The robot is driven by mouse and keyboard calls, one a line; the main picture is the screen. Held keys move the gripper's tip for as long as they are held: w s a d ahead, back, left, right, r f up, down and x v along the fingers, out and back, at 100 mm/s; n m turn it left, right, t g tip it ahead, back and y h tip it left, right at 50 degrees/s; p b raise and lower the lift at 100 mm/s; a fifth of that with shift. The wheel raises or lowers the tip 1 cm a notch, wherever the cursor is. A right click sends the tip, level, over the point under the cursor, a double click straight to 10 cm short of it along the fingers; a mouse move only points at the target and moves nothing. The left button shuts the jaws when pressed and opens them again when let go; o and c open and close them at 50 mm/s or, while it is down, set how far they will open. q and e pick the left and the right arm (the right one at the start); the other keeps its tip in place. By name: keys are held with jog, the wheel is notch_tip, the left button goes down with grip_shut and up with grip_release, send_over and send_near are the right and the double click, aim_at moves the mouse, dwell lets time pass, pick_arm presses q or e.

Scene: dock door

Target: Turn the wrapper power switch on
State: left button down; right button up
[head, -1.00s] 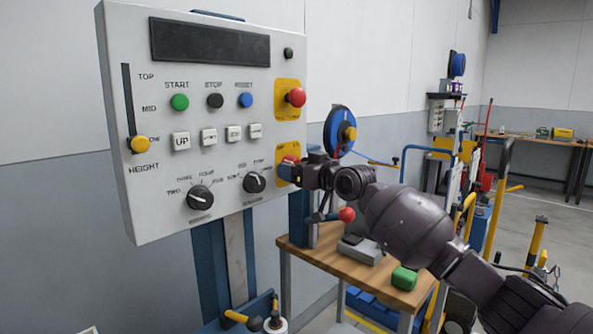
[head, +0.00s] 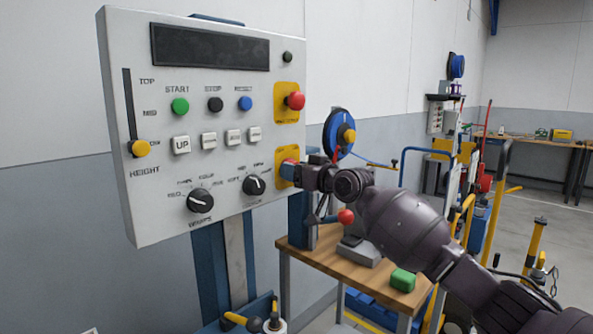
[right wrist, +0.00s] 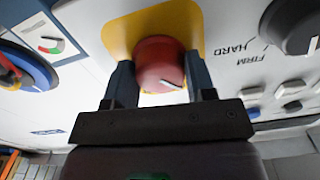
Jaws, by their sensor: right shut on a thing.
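The wrapper power switch is a red rotary knob (right wrist: 160,62) with a white mark, on a yellow plate (right wrist: 118,38). In the head view the yellow plate (head: 282,157) is at the lower right of the grey control panel (head: 180,240), and my gripper hides most of the knob. My right gripper (head: 289,172) is at the plate. In the right wrist view its two fingers (right wrist: 160,75) stand on either side of the red knob, shut on it. My left gripper is not in view.
A red mushroom button (head: 296,101) sits on another yellow plate above. Black selector knobs (head: 254,185) and white buttons are left of my gripper. A wooden-topped table (head: 335,262) with a green block (head: 403,280) stands below my arm. A blue reel (head: 338,132) is just right of the panel.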

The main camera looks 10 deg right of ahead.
pick_arm(q)
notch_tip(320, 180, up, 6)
jog(key=p, duration=0.7)
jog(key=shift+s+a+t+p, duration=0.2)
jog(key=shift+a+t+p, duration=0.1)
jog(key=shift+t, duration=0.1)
pick_arm(e)
jog(key=m, duration=1.6)
jog(key=shift+m, duration=0.3)
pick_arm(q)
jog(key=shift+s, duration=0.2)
